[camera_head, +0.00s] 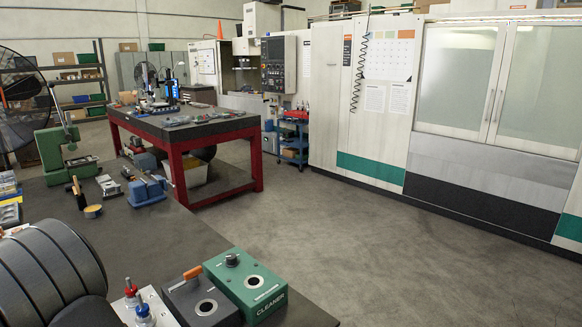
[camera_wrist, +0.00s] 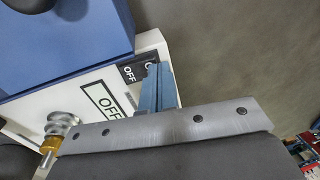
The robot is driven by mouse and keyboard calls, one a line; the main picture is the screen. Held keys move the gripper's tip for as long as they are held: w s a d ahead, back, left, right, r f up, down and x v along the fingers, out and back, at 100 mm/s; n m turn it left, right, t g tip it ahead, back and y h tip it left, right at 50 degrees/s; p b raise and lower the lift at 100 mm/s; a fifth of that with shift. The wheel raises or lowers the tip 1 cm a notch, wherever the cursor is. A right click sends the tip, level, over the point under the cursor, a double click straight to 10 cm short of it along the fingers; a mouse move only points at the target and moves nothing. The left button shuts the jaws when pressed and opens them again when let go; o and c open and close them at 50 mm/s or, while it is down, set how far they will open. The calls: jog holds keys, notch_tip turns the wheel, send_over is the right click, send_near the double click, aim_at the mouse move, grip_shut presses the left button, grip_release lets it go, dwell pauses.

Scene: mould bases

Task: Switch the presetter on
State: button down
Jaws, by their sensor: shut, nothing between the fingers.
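In the wrist view, a white base (camera_wrist: 88,85) with a blue body (camera_wrist: 60,45) on top fills the upper left. I take it to be the presetter. A framed sign (camera_wrist: 103,101) on its white face reads OFF. Near the right end, a black label (camera_wrist: 127,74) also reads OFF, with part of another letter beside it. My gripper (camera_wrist: 153,68) is shut and empty, its blue-grey fingers at this label and covering part of it. I cannot tell whether they touch, and the switch itself is not clear. In the head view, my gripper cannot be made out.
A silver and brass part (camera_wrist: 52,140) is at lower left in the wrist view. In the head view, a red-legged table (camera_head: 190,133) carries small equipment. A green cleaner box (camera_head: 248,285) stands on the near bench. The floor (camera_head: 330,230) is clear before the white machine (camera_head: 465,110).

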jog(key=shift+f, duration=0.2)
jog(key=shift+r, duration=3.55)
jog(key=shift+f, duration=0.15)
notch_tip(320, 180, down, 7)
jog(key=shift+r, duration=0.1)
jog(key=shift+r, duration=0.15)
